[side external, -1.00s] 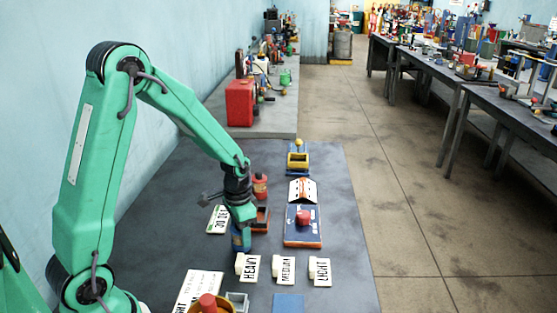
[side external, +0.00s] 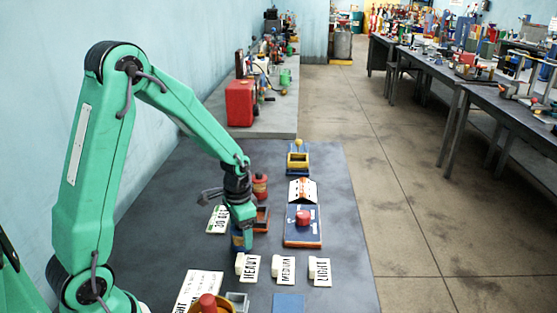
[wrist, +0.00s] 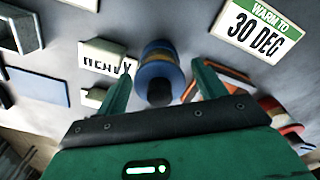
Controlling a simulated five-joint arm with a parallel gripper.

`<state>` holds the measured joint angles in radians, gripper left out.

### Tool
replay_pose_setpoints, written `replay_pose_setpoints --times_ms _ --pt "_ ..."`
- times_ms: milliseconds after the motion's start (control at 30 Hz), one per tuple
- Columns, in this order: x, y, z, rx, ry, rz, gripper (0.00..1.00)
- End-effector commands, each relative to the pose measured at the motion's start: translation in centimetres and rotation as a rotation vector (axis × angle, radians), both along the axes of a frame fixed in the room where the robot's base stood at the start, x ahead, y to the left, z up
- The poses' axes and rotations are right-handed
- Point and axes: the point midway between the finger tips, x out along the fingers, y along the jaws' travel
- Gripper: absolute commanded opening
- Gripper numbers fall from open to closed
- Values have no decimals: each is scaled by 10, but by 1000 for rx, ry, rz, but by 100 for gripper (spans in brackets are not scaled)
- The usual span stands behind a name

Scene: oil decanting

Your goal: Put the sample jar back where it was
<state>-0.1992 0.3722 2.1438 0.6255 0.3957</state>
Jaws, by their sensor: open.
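A blue jar (wrist: 160,72) with a yellowish band and a dark round end stands on the bench, between my two green fingers in the wrist view. In the side view its blue body (side external: 238,242) shows low beneath my gripper (side external: 243,225), which hides part of it. My gripper also shows in the wrist view (wrist: 162,72), open, with a visible gap between each finger and the jar. No label on the jar is readable, so I cannot confirm that it is the sample jar.
HEAVY (side external: 248,267), MEDIUM (side external: 283,270) and LIGHT (side external: 319,272) cards stand in front. A 30 DEG sign (wrist: 262,28), a red bottle (side external: 260,187) and an orange-edged tray (side external: 262,219) are close by. A blue panel with a red knob (side external: 303,234) lies to the right.

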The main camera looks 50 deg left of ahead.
Motion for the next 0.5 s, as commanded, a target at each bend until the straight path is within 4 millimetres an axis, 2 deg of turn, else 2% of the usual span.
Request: replay_pose_setpoints --times_ms 267,500 --pt "1 0 29 0 -3 0 70" --pt "1 0 69 1 -5 0 70"
